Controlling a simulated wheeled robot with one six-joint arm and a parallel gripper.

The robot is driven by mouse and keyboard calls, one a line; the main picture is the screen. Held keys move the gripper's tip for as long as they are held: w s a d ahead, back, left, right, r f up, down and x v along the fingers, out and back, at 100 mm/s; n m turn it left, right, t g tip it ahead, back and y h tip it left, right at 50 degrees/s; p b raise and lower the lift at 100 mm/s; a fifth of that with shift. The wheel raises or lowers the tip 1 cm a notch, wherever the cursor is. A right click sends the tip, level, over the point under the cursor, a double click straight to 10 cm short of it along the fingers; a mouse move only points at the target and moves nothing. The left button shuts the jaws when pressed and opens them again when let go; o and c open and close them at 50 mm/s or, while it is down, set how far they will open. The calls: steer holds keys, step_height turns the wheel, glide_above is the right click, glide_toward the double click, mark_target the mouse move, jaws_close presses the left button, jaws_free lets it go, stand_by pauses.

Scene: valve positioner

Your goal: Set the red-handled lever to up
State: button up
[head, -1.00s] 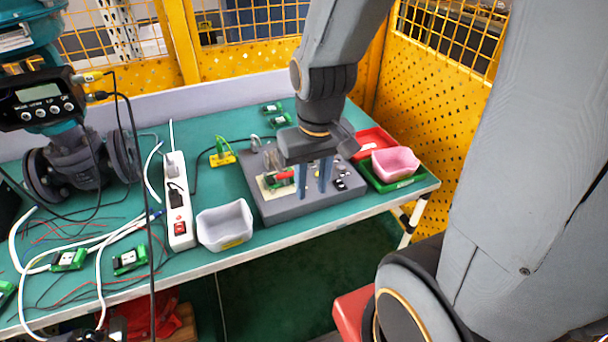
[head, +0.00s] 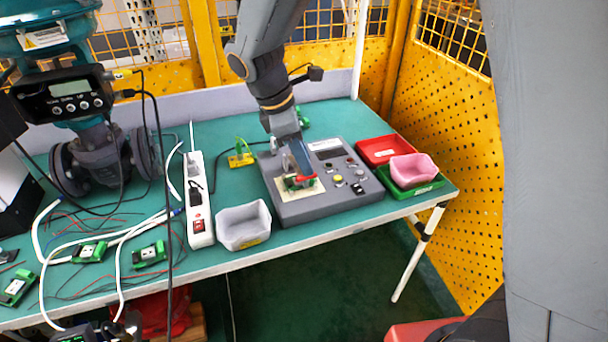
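The red-handled lever (head: 306,179) sits on a cream plate (head: 288,194) at the left part of the grey control box (head: 330,205). Only part of the red handle shows, low over the plate; its exact position is hard to tell. My gripper (head: 303,171) comes down from above, with its blue fingers just over or at the red handle. The fingers overlap in this view, so I cannot tell how far apart they are or whether they touch the handle.
The box also carries a dark display, a yellow button (head: 338,179) and several other knobs. A white bin (head: 243,226) and power strip (head: 198,205) stand left of it. Red (head: 378,148) and green trays with a pink bowl (head: 414,169) stand right.

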mark_target(298, 169)
steer(key=shift+w+d+f+n+p, duration=0.1)
steer(key=shift+w+f+n+p, duration=0.25)
steer(key=shift+f, duration=0.8)
steer(key=shift+w+a+f+n+p, duration=0.15)
steer(key=shift+w+f+n, duration=0.25)
steer(key=shift+f, duration=0.7)
steer(key=shift+w+d+f+n+p, duration=0.15)
steer(key=shift+w+f+n+p, duration=0.25)
steer(key=shift+f, duration=0.75)
steer(key=shift+s, duration=0.1)
jaws_close()
